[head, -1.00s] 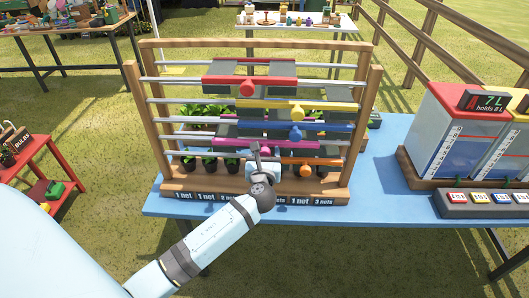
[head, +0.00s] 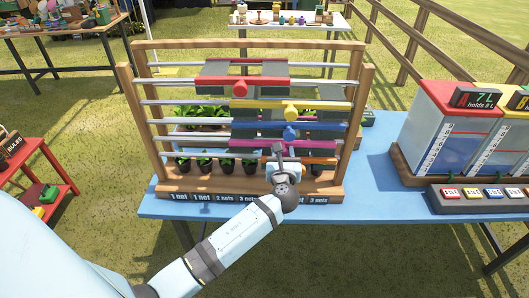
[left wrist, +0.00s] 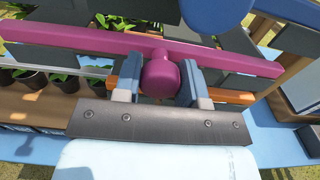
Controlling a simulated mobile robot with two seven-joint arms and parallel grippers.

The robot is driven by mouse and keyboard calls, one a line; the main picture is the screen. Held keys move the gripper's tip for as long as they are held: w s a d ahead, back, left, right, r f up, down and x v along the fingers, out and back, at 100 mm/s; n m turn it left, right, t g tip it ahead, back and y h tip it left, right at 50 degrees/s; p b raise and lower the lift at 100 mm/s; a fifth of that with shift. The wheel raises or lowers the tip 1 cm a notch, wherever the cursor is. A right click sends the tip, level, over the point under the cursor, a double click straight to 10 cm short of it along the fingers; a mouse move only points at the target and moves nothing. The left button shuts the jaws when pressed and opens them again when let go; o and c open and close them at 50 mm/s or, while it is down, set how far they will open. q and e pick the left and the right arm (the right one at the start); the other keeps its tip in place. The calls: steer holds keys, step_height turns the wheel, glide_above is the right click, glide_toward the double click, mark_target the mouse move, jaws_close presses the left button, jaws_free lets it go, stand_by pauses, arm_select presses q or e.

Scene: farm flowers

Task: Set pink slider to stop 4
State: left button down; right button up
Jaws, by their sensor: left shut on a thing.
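The pink slider (head: 262,144) is a long bar on one of the lower rails of a wooden rack (head: 365,120). My left gripper (head: 285,155) reaches in from the front at the lower right part of the rack. In the left wrist view, its fingers (left wrist: 159,82) stand on both sides of the round pink knob (left wrist: 158,72), shut on it. In the head view the gripper hides the knob and part of the orange slider (head: 318,160). The label strip (head: 203,197) runs along the rack's base; my arm covers some labels. My right gripper is not in view.
Red (head: 265,82), yellow (head: 315,106) and blue (head: 322,126) sliders sit on rails above the pink one. Potted plants (head: 203,161) stand inside the rack. Liquid tanks (head: 455,125) and a button panel (head: 490,195) are at the right of the blue table (head: 385,180).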

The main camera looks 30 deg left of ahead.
arm_select(q)
steer(key=shift+w+d, duration=0.45)
steer(key=shift+d, duration=0.3)
steer(key=c, duration=1)
jaws_free()
steer(key=shift+d, duration=0.1)
steer(key=o, duration=0.3)
steer(key=shift+w+d, duration=0.1)
